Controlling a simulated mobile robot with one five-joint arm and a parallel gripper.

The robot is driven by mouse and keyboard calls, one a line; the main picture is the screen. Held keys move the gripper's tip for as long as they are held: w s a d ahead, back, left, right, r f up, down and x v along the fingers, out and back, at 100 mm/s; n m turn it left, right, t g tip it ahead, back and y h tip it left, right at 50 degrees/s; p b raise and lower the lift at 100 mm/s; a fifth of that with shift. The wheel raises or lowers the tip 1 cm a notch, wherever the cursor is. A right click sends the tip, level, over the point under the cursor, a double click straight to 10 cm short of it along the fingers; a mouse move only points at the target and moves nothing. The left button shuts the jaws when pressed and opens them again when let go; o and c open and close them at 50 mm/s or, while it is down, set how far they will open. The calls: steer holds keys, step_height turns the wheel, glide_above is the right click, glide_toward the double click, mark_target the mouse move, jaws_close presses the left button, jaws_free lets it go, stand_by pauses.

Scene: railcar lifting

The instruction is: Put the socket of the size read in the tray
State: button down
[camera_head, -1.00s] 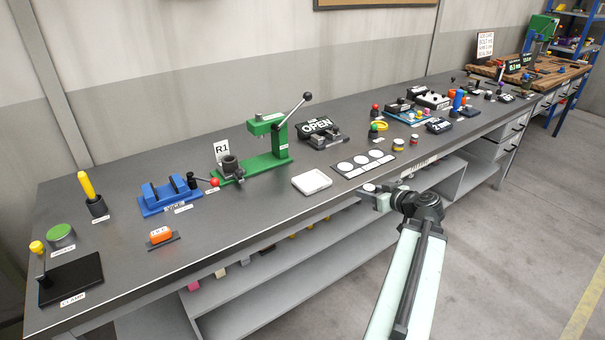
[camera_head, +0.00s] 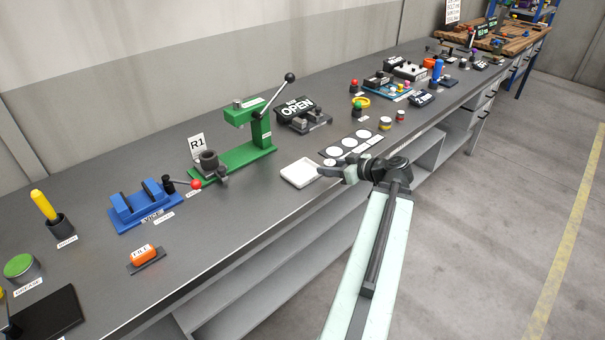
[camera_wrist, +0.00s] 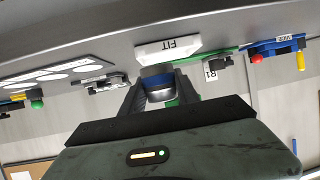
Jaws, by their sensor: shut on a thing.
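My gripper (camera_wrist: 159,95) is shut on a metal socket (camera_wrist: 158,84) with a blue band in the wrist view. In the head view my gripper (camera_head: 326,169) is at the right edge of the white tray (camera_head: 293,176), and the socket is hard to make out there. The tray, labelled FIT, also shows in the wrist view (camera_wrist: 183,47), just past the socket. The tray looks empty in the head view. I cannot tell the exact height of the socket over the bench.
A green press (camera_head: 235,160) and R1 card (camera_head: 197,146) stand behind the tray. A blue vice (camera_head: 145,207) is to the left. A dark panel with white discs (camera_head: 334,152) lies right of the tray, and an OPEN sign (camera_head: 297,107) stands behind it.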

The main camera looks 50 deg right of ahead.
steer(key=s+a+r+n+y, duration=0.1)
steer(key=s+a+n+y, duration=0.25)
steer(key=s, duration=0.25)
steer(key=b, duration=0.1)
glide_toward(290, 169)
steer(key=shift+y, duration=0.25)
steer(key=w+r, duration=0.1)
steer(key=w+a+r, duration=0.1)
steer(key=w, duration=0.1)
steer(key=shift+w+a+r, duration=0.1)
steer(key=shift+r, duration=0.2)
steer(key=shift+w+f, duration=0.1)
steer(key=shift+w, duration=0.45)
step_height(290, 169, down, 4)
steer(key=b, duration=0.4)
steer(key=c, duration=0.9)
jaws_free()
